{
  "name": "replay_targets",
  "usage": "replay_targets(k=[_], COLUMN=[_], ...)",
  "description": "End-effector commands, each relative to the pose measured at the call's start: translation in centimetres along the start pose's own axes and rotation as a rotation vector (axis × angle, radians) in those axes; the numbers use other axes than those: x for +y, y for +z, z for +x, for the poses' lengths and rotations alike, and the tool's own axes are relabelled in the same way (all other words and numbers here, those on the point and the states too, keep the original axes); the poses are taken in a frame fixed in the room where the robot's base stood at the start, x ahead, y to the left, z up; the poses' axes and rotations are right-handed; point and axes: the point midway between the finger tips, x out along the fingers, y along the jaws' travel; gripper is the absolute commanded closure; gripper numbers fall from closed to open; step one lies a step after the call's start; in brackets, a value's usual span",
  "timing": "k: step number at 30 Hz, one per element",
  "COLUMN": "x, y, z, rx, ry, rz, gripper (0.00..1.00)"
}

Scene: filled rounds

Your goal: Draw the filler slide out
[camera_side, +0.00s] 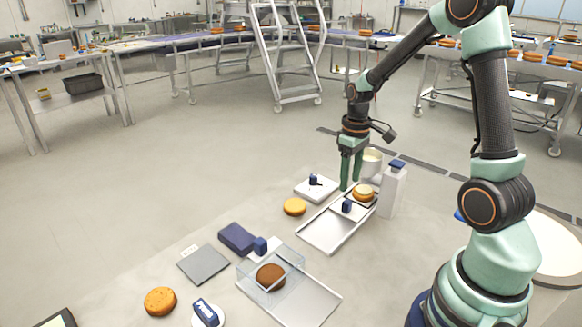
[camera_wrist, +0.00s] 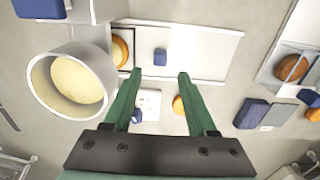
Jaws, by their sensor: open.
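The filler slide (camera_side: 352,214) is a pale plate with a small blue knob (camera_side: 347,206), lying at the far end of a long metal tray (camera_side: 325,236). A round with a pale top (camera_side: 363,193) sits at its far end, beside the white filler post (camera_side: 393,193) with a navy cap. In the wrist view the knob (camera_wrist: 160,57) lies just beyond the fingertips, roughly centred between them. My gripper (camera_wrist: 161,76) is open and empty. In the side view my gripper (camera_side: 350,184) points down close to the slide's left edge, apart from the knob.
A pot of cream (camera_wrist: 75,82) stands close to the left finger. A white pad with a blue knob (camera_side: 315,188) and a golden round (camera_side: 294,207) lie left of the tray. Nearer are a clear cover (camera_side: 255,275) over a brown round and a navy block (camera_side: 236,238).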

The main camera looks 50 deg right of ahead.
Motion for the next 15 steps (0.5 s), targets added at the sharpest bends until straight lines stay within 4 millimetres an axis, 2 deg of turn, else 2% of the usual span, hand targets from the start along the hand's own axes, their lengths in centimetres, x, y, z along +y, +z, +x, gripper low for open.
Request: replay_targets(k=[1, 6, 9, 15], x=[-0.1, -0.1, -0.1, -0.1], y=[0.2, 0.1, 0.1, 0.1], z=[1.2, 4.4, 5.9, 7.6], rx=[-0.007, -0.006, -0.004, -0.002], ry=[-0.003, -0.003, -0.002, -0.001], rz=[0.0, 0.0, 0.0, 0.0], gripper=[0.43, 0.43, 0.43, 0.43])
